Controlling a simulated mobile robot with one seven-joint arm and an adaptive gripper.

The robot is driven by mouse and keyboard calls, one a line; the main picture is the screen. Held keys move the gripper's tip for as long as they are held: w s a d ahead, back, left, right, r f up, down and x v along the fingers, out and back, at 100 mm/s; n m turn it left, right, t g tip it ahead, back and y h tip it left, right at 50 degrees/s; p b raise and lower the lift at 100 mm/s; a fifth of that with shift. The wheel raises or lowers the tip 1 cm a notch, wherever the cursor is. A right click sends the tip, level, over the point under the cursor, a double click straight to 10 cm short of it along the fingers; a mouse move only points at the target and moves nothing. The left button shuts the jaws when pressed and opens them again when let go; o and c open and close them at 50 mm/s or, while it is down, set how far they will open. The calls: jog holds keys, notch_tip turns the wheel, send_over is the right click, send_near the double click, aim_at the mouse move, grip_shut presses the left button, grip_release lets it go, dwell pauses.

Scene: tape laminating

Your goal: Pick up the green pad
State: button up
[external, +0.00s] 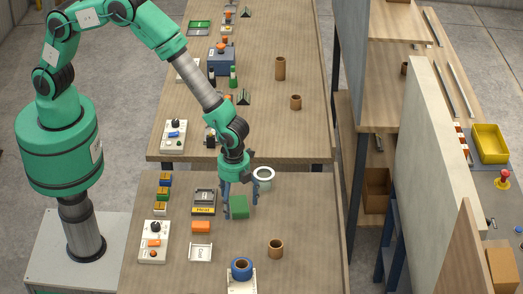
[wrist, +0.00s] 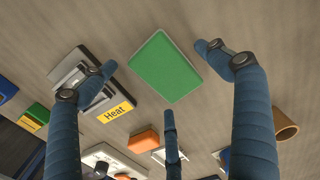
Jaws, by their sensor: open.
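The green pad (external: 239,207) lies flat on the near table, right of the grey device with the yellow "Heat" label. In the wrist view the green pad (wrist: 166,67) shows whole, tilted in the picture, with a thin pale edge. My gripper (external: 239,200) is above the pad, fingers pointing down. In the wrist view my gripper (wrist: 160,80) is open, with blue fingers spread left, right and below around the pad. Nothing is held. I cannot tell the exact height of the fingertips over the table.
The "Heat" device (wrist: 88,80) is close to the left finger. An orange block (external: 201,227), a white "Cool" tray (external: 200,252), a blue tape roll (external: 242,268), a brown cup (external: 276,249) and a white roll (external: 264,179) stand around. Bare table lies right of the pad.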

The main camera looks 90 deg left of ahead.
aim_at(235, 204)
jog(key=c, duration=1.2)
jog(key=shift+r, duration=0.1)
notch_tip(235, 204, up, 10)
jog(key=shift+p, duration=0.35)
